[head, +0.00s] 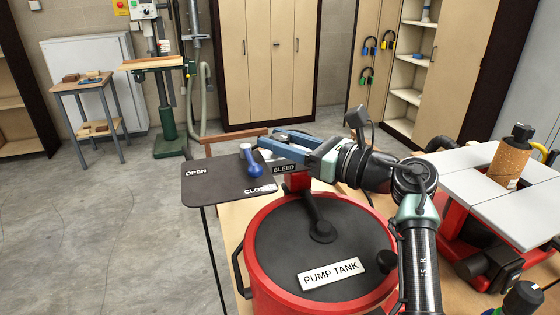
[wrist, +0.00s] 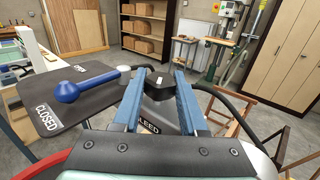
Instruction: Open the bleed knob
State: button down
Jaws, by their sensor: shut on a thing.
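A black faceted knob (wrist: 158,88) with a white mark sits between the fingertips of my gripper (wrist: 157,76) in the wrist view. The blue fingers are shut on it from both sides. In the head view my gripper (head: 270,143) reaches left behind the BLEED label (head: 284,168), and the knob is hidden there. A black plate (head: 212,182) carries the words OPEN at its far left and CLOSED at its near right.
The red pump tank (head: 272,293) with a black lid stands in front, below my arm. A red machine with a grey top (head: 490,185) and a brown canister (head: 510,158) are at right. A wooden chair-like frame (wrist: 240,125) stands beyond the gripper. Floor at left is clear.

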jog(key=shift+n+g+b, duration=0.3)
jog(key=shift+g+b, duration=0.1)
jog(key=shift+b, duration=0.2)
jog(key=shift+c, duration=2.2)
grip_release()
jog(key=b+v, duration=0.3)
jog(key=v, duration=1)
jog(key=shift+f, duration=0.2)
jog(key=shift+w, duration=0.15)
